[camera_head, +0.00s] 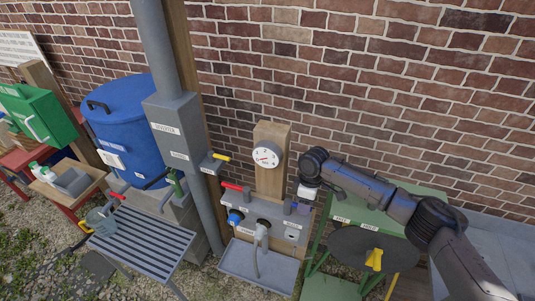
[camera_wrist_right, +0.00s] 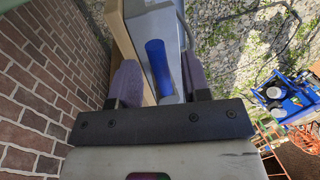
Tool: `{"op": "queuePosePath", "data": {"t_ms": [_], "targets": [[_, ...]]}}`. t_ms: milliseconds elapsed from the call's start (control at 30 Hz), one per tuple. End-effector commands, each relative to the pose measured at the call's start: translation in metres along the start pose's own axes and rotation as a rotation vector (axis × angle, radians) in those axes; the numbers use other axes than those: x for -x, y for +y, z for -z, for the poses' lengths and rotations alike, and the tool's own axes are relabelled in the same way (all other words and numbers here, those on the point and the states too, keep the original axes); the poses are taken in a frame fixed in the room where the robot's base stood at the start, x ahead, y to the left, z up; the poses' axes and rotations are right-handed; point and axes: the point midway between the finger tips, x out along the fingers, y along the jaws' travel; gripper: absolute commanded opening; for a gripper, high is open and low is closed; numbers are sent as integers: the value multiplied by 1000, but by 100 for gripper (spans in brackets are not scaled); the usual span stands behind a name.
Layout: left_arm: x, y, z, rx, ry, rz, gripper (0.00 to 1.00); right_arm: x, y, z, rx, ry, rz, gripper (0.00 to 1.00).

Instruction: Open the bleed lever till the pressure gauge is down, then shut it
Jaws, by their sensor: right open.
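The pressure gauge (camera_head: 267,155), a round white dial with a red mark, is mounted on a wooden post above a grey panel. Its reading is too small to tell. A red-handled lever (camera_head: 236,187) sits at the panel's upper left, with a blue knob (camera_head: 235,217) below it. I cannot tell which handle is the bleed lever. My right gripper (camera_head: 304,207) is at the panel's upper right, open. In the right wrist view its purple finger pads (camera_wrist_right: 160,82) stand either side of a blue cylinder (camera_wrist_right: 157,62); contact is unclear. My left gripper is out of view.
A grey pipe (camera_head: 182,110) with a yellow-handled lever (camera_head: 220,157) stands left of the gauge. A blue barrel (camera_head: 125,125) and slatted bench (camera_head: 135,245) are farther left. A green table (camera_head: 395,225) is right. The brick wall (camera_head: 340,70) closes the back.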

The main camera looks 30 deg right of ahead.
Motion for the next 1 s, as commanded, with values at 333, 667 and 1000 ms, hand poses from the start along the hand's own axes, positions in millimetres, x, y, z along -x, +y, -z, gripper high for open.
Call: {"op": "queuePosePath", "data": {"t_ms": [333, 667, 1000], "targets": [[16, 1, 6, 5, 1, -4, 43, 18, -1, 0, 0, 0, 0, 43], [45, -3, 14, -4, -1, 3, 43, 50, -1, 0, -1, 0, 1, 43], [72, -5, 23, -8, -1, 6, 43, 82, -1, 0, 0, -1, 1, 43]]}}
